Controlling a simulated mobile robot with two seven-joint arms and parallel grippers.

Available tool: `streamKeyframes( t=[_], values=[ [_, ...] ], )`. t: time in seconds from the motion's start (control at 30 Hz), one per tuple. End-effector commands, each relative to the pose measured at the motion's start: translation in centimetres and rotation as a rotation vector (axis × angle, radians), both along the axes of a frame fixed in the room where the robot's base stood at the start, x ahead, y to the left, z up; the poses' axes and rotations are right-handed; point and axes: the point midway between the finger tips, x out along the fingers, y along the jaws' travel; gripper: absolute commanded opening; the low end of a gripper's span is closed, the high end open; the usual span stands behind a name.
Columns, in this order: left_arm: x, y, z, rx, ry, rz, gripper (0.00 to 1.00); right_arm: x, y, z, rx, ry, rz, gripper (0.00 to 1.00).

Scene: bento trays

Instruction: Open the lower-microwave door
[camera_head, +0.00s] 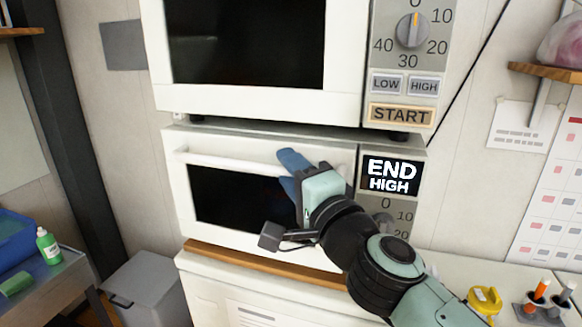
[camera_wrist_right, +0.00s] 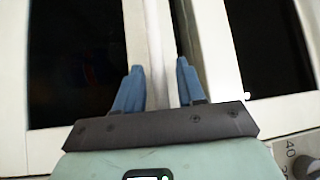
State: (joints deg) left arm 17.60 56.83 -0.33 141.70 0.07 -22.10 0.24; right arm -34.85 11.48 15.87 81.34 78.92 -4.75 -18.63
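The lower microwave (camera_head: 235,133) is white, and its door (camera_head: 215,222) with a dark window looks closed. A white bar handle (camera_head: 225,167) runs along the door's top edge. My right gripper (camera_head: 290,160) is at the right part of this handle. In the right wrist view, its two blue fingers (camera_wrist_right: 160,66) are parted, with the pale handle bar (camera_wrist_right: 157,30) appearing between them. I cannot tell whether either finger touches it. The gripper and arm hide the door's right part. My left gripper is not in view.
The upper microwave (camera_head: 260,104) sits just above, with little room between. The lower one's display (camera_head: 391,175) reads END HIGH. A wooden strip (camera_head: 265,265) lies below the door. A yellow-lidded container (camera_head: 484,298) and a pen holder (camera_head: 540,308) stand at the right.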

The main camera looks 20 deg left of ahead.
Motion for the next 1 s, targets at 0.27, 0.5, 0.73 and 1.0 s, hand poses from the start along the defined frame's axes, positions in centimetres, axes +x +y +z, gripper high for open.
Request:
streamKeyframes(
  t=[0.27, 0.5, 0.73, 1.0],
  values=[
    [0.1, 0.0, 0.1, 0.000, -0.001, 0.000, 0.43, 0.3, 0.2, 0.0, 0.000, 0.001, -0.001, 0.39],
    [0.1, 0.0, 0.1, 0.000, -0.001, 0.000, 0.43, 0.3, 0.2, 0.0, 0.000, 0.001, -0.001, 0.00],
    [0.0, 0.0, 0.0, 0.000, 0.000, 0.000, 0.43, 0.1, 0.2, 0.0, 0.001, 0.002, -0.008, 0.00],
    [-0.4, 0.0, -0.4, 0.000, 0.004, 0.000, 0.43, -2.0, 0.5, 0.0, 0.001, 0.001, -0.066, 0.00]
  ],
)
